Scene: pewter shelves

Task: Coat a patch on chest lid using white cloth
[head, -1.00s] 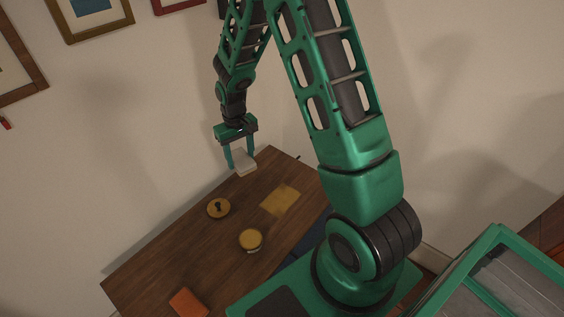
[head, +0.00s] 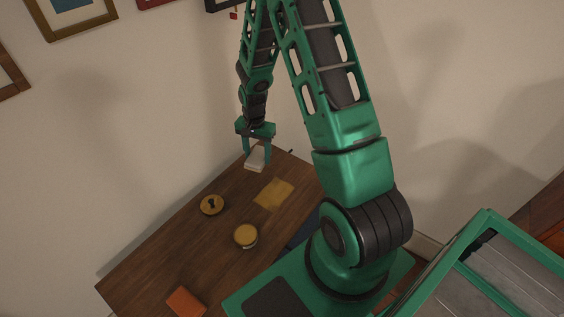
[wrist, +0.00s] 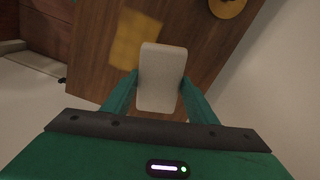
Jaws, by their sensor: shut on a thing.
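My gripper (head: 257,157) is shut on the white cloth (head: 255,161), a pale folded block, above the far end of the brown chest lid (head: 180,247). In the wrist view the cloth (wrist: 161,78) sits between the two green fingers (wrist: 160,95). A yellowish patch (head: 274,193) lies on the lid just nearer than the cloth. The patch also shows in the wrist view (wrist: 133,38), up and left of the cloth. The cloth looks apart from the patch; I cannot tell whether it touches the lid.
A round jar with a yellow top (head: 246,235), a round yellow piece with a dark knob (head: 211,204) and an orange block (head: 185,303) stand on the lid. Framed pictures (head: 70,15) hang on the wall behind. The lid's left middle is clear.

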